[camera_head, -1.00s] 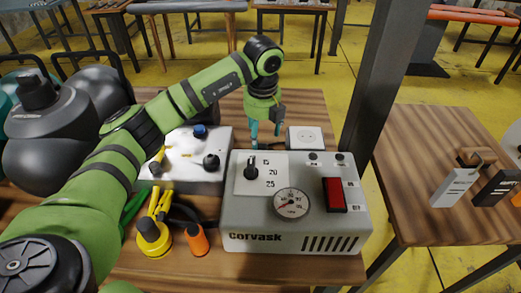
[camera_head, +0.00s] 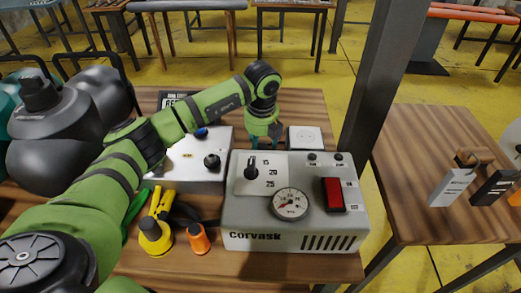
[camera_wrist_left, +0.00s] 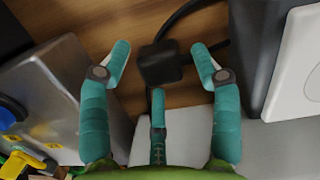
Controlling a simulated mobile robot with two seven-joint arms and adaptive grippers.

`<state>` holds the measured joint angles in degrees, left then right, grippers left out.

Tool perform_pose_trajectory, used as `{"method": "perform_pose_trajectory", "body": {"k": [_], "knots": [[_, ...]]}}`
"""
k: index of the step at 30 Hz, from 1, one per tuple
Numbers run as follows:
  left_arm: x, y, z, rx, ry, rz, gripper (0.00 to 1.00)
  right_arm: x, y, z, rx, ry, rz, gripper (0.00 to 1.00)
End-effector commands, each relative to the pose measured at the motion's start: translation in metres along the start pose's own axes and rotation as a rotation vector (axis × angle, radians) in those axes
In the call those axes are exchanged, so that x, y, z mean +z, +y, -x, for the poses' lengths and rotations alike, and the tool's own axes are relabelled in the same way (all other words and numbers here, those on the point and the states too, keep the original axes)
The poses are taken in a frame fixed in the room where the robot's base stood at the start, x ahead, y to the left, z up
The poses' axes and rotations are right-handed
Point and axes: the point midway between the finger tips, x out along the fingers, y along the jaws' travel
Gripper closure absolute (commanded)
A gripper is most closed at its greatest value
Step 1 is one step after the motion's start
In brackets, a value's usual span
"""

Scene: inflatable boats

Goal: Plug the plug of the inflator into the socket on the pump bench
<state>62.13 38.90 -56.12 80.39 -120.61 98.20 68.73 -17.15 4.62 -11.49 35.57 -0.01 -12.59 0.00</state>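The inflator (camera_head: 290,220) is a light grey box marked Corvask, with a dial, a gauge and a red switch, on the wooden bench. The socket (camera_head: 305,137) is a white plate on a dark block behind it; it also shows at the right of the left wrist view (camera_wrist_left: 300,68). The black plug (camera_wrist_left: 163,62), with its black cable, is low over or on the wood in the left wrist view. My left gripper (camera_wrist_left: 160,60) is open, its teal fingertips on either side of the plug with gaps. The inflator hides the plug in the head view. My right gripper is out of view.
A metal box with knobs (camera_head: 190,165) stands left of the inflator. A yellow fitting (camera_head: 155,236) and an orange one (camera_head: 199,238) lie in front. A dark post (camera_head: 385,80) rises just right of the socket. Another table (camera_head: 430,150) is at the right.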

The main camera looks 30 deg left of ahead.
Motion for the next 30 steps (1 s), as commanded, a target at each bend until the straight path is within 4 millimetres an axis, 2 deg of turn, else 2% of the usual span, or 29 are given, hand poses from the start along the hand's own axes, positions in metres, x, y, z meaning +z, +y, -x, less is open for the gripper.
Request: {"method": "perform_pose_trajectory", "body": {"k": [1, 2, 3, 15, 19, 27, 30], "knots": [[0.000, 0.000, 0.000, 0.000, 0.000, 0.000, 0.67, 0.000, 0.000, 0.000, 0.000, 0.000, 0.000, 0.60], [0.000, 0.000, 0.000, 0.000, 0.000, 0.000, 0.79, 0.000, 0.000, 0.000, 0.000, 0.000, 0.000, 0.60], [0.000, 0.000, 0.000, 0.000, 0.000, 0.000, 0.85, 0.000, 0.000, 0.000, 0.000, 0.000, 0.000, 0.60], [0.001, -0.001, 0.005, -0.002, -0.002, 0.000, 0.84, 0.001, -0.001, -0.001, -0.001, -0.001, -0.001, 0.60], [0.004, -0.001, 0.025, -0.004, -0.004, 0.001, 0.84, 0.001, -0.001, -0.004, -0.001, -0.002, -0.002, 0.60], [0.010, -0.001, 0.078, -0.004, -0.003, 0.000, 0.84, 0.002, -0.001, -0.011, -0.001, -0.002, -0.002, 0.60], [0.012, -0.001, 0.091, -0.002, -0.002, 0.001, 0.83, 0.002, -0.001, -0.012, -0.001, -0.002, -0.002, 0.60]]}}
